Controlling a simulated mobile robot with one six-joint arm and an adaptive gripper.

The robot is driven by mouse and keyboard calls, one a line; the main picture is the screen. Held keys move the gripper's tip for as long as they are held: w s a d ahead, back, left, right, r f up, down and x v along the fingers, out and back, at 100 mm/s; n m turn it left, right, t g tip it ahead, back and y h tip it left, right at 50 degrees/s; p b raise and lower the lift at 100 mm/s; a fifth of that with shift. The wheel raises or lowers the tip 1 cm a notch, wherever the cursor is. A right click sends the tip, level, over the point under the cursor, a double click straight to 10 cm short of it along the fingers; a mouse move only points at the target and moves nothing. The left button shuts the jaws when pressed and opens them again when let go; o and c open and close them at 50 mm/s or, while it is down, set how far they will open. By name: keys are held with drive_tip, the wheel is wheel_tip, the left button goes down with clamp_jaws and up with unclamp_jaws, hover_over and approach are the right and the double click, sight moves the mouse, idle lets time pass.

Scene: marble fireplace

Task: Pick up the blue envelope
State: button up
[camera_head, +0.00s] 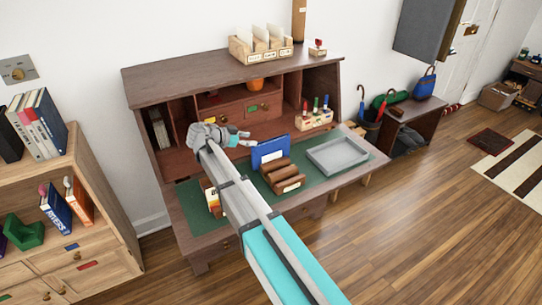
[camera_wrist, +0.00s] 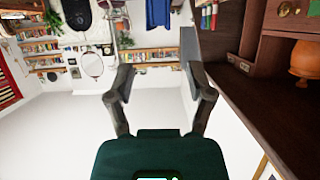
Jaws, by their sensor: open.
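A blue, flat, upright piece (camera_head: 270,150) that looks like the blue envelope stands on the green desktop in the head view, behind a brown slotted holder (camera_head: 282,174). Its lower part is hidden by the holder. My gripper (camera_head: 244,138) is above the desk, just left of and slightly above the blue piece, pointing right. In the wrist view my gripper (camera_wrist: 160,88) has its two fingers spread wide apart, with nothing clearly held between them. I cannot identify the envelope with certainty in the wrist view.
The wooden desk (camera_head: 187,212) has a raised hutch behind my gripper. A grey tray (camera_head: 337,154) lies on the right of the desktop. A bookshelf (camera_head: 100,215) stands at the left. Open floor lies at the right.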

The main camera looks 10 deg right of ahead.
sight(273, 141)
drive_tip(key=shift+b+x, duration=0.55)
drive_tip(key=shift+x, duration=1.55)
drive_tip(key=shift+f+b+x, duration=0.25)
drive_tip(key=shift+b+x, duration=0.75)
drive_tip(key=shift+x, duration=0.95)
drive_tip(key=shift+w+d+f, duration=0.15)
drive_tip(key=shift+d+f, duration=0.05)
drive_tip(key=shift+d, duration=0.35)
clamp_jaws()
